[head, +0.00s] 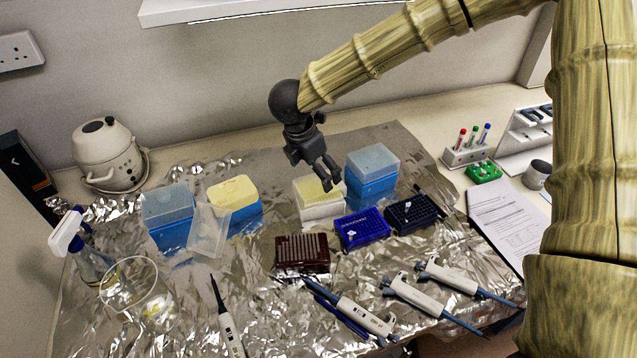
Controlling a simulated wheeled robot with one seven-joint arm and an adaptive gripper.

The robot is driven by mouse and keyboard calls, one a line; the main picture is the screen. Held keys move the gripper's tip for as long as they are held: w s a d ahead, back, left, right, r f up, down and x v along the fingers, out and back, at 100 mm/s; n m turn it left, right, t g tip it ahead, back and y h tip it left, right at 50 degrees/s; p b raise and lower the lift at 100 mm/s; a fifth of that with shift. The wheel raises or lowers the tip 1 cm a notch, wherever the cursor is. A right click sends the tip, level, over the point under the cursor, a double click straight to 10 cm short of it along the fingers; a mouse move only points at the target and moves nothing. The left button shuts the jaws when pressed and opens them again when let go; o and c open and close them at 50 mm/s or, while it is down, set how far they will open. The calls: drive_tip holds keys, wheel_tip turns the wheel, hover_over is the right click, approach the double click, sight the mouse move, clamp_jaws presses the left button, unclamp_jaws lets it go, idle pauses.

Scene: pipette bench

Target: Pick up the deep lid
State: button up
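A clear, deep lid (208,234) lies tilted on the foil at the left, between and in front of a blue tip box with a frosted lid (168,205) and a blue box with a yellow top (234,194). It appears to lean against the boxes. My gripper (331,183) is well to the right of that lid, pointing down over the white tip box with a yellowish top (319,200). It holds nothing, and its fingers look apart. Another frosted lid (373,160) sits on a blue box to the right of my gripper.
Dark red (302,253), blue (362,230) and dark navy (412,214) racks stand in the middle. Several pipettes (415,295) lie in front. A spray bottle (90,262) and glass beaker (140,290) stand at the left; a kettle (108,155) stands behind.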

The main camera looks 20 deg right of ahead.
sight(318, 179)
drive_tip(key=shift+p+x, duration=0.45)
drive_tip(key=shift+x, duration=1.25)
drive_tip(key=shift+s, duration=0.1)
drive_tip(key=shift+s, duration=0.1)
drive_tip(key=c, duration=0.8)
drive_tip(key=shift+o, duration=0.2)
